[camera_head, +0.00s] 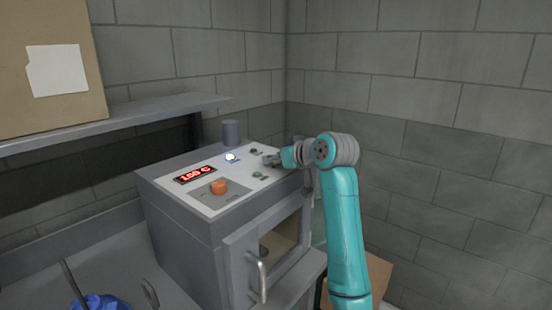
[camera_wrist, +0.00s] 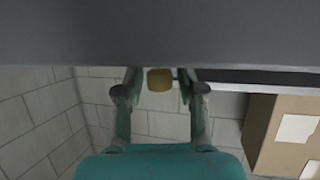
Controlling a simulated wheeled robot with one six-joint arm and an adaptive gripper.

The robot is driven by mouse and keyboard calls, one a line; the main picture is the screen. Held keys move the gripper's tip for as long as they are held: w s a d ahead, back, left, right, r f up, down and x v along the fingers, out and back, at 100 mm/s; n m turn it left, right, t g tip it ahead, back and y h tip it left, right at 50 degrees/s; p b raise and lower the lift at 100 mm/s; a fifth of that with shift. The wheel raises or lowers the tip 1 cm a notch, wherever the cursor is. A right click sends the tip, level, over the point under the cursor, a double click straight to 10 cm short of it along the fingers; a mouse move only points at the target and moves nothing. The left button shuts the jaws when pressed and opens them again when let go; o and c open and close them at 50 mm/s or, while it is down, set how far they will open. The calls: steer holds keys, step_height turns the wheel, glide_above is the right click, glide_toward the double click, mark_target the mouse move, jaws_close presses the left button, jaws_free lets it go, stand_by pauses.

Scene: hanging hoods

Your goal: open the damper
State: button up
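A grey oven (camera_head: 180,225) has a sloped white top panel and a front door. In the wrist view, a small yellow knob-like piece (camera_wrist: 159,80) shows between my fingertips; I cannot tell for sure whether it is the damper's handle. My gripper (camera_head: 272,159) is at the back right of the oven's top panel. In the wrist view my gripper (camera_wrist: 160,82) is open, with a gap on each side of the yellow piece. In the head view my gripper hides what lies behind it. A short grey cylinder (camera_head: 231,132) stands at the oven's back.
The panel carries a red display (camera_head: 195,174), an orange knob (camera_head: 219,187), a lit white button (camera_head: 231,157) and a green button (camera_head: 260,175). The door handle (camera_head: 262,280) sticks out in front. A shelf (camera_head: 120,118) with a cardboard box (camera_head: 45,70) is at left; brick walls stand behind.

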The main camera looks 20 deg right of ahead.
jaws_close()
steer(key=w+d, duration=0.2)
steer(key=d, duration=0.1)
steer(key=w+d, duration=0.1)
steer(key=d, duration=0.1)
steer(key=shift+w+d+r, duration=0.1)
steer(key=shift+w, duration=0.3)
steer(key=shift+o, duration=2.1)
jaws_free()
steer(key=shift+d, duration=0.1)
steer(key=v, duration=1.2)
